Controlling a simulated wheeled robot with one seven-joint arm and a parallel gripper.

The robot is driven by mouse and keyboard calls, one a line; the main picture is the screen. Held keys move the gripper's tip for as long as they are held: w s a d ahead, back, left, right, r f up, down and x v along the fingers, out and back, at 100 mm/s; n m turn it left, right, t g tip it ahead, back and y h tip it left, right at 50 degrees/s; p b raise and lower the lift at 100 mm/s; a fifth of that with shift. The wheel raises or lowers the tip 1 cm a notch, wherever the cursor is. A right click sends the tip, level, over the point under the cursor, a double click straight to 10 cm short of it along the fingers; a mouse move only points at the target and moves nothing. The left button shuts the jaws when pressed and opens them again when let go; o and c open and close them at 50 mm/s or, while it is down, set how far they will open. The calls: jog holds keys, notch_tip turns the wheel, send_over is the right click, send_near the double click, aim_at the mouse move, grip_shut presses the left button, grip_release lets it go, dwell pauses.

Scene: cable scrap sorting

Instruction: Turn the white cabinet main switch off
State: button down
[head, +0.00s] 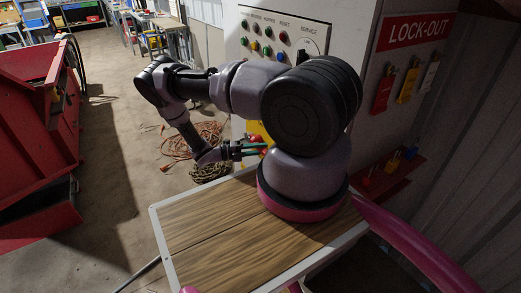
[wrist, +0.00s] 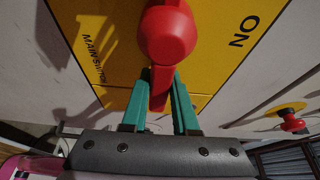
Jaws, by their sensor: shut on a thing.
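The white cabinet (head: 358,20) stands behind my arm. The main switch (wrist: 168,35) is a red rotary handle on a yellow plate (wrist: 110,25) that carries "MAIN SWITCH" and "ON" lettering. In the wrist view the handle's narrow grip points down, between the green fingers of my gripper (wrist: 161,85). The fingers are shut on that grip, one on each side. The "ON" mark is to the right of the handle. In the head view my gripper (head: 252,149) is low at the cabinet front, and my arm hides most of the switch and plate.
A red button on a yellow base (wrist: 291,123) sits right of the switch in the wrist view. Push buttons (head: 268,38) line the cabinet's upper panel. A lock-out board (head: 415,32) with padlocks is at the right. A coiled orange cable (head: 205,135) lies on the floor; a red cabinet (head: 35,120) is left.

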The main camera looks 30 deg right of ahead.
jog(key=c, duration=0.7)
grip_release()
jog(key=shift+a, duration=0.1)
jog(key=v, duration=1)
jog(key=shift+w+a, duration=0.15)
jog(key=shift+a, duration=0.2)
